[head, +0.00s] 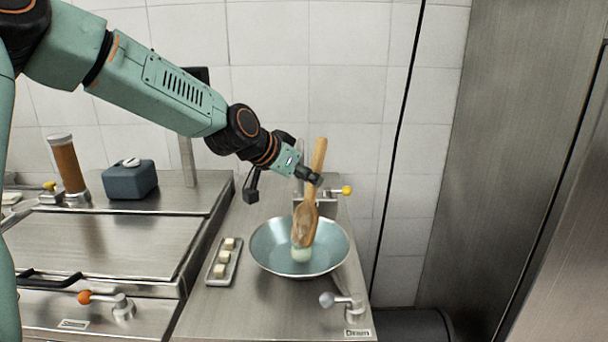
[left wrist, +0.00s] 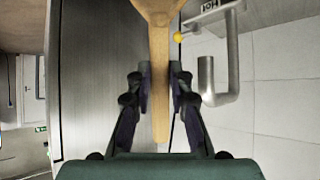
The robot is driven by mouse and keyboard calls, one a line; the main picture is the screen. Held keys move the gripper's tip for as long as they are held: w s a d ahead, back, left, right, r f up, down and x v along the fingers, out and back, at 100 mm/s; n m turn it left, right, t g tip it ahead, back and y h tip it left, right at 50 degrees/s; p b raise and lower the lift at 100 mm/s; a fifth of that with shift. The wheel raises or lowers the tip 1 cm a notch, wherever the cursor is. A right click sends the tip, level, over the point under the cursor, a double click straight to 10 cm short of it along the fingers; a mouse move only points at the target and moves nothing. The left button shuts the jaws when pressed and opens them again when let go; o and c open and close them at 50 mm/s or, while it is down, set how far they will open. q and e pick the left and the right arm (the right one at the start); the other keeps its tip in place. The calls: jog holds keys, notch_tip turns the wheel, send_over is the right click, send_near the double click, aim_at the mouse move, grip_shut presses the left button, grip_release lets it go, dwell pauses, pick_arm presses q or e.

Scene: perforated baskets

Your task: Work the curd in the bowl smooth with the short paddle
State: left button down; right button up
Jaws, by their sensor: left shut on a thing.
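The short wooden paddle (head: 308,215) is held nearly upright in the head view, its broad end down inside the metal bowl (head: 267,257). My left gripper (head: 312,178) is shut on the paddle's handle, and the handle's top sticks up above the fingers. In the left wrist view the handle (left wrist: 160,85) runs between the two fingers (left wrist: 160,88). A pale lump of curd (head: 301,253) sits in the bowl at the paddle's lower end. It seems to touch the paddle. My right gripper is in neither view.
A small tray (head: 213,281) with several pale cubes lies left of the bowl. A lever tap (head: 345,300) stands at the counter's front right. A yellow-knobbed faucet (head: 335,191) is behind the bowl. A blue-grey container (head: 130,183) and a brown-filled cylinder (head: 69,165) stand further left.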

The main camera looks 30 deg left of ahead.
pick_arm(q)
jog(key=shift+d, duration=0.2)
jog(key=shift+r, duration=0.15)
jog(key=shift+a+r+p, duration=0.1)
jog(key=shift+r+p, duration=0.1)
jog(key=shift+p, duration=0.15)
notch_tip(320, 180, up, 9)
jog(key=p, duration=0.8)
jog(key=shift+f, duration=0.2)
jog(key=shift+f, duration=0.15)
